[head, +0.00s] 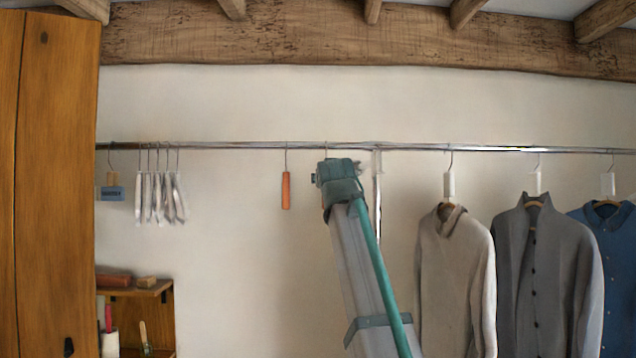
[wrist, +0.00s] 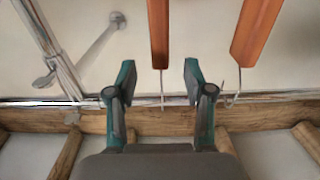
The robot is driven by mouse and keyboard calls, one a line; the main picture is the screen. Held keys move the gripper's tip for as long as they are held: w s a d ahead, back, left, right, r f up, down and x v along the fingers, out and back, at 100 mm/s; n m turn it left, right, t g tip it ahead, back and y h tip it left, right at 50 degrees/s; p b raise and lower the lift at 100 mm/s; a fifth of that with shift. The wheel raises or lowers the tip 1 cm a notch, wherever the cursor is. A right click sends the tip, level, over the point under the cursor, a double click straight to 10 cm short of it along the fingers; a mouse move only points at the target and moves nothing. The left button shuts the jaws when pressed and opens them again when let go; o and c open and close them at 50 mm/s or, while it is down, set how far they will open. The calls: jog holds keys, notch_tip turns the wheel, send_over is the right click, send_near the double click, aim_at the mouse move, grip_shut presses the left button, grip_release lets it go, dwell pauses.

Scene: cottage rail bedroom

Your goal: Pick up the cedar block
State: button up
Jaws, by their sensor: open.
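An orange-brown cedar block (head: 286,190) hangs by a thin hook from the rail in the head view, just left of my raised arm. The wrist view looks upside down and shows two such hanging pieces. One cedar block (wrist: 158,35) lies in line with the gap between my fingers, beyond the fingertips. The other cedar block (wrist: 256,30) is to the right, outside the fingers. My gripper (wrist: 158,78) is open, with nothing between its fingertips. In the head view my arm's end hides most of one hook and whatever hangs from it.
The metal rail (head: 240,145) runs across the wall, with a bracket (head: 377,190) right of my arm. A wooden shelf (head: 135,291) stands lower left.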

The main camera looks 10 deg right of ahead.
jog(key=w+p, duration=0.1)
jog(key=w, duration=0.2)
jog(key=w+p, duration=0.1)
jog(key=w, duration=0.2)
jog(key=w+d+p, duration=0.1)
jog(key=w, duration=0.1)
jog(key=shift+w+r, duration=0.3)
jog(key=shift+w, duration=0.1)
jog(key=shift+w+f, duration=0.1)
jog(key=shift+w, duration=0.35)
grip_shut()
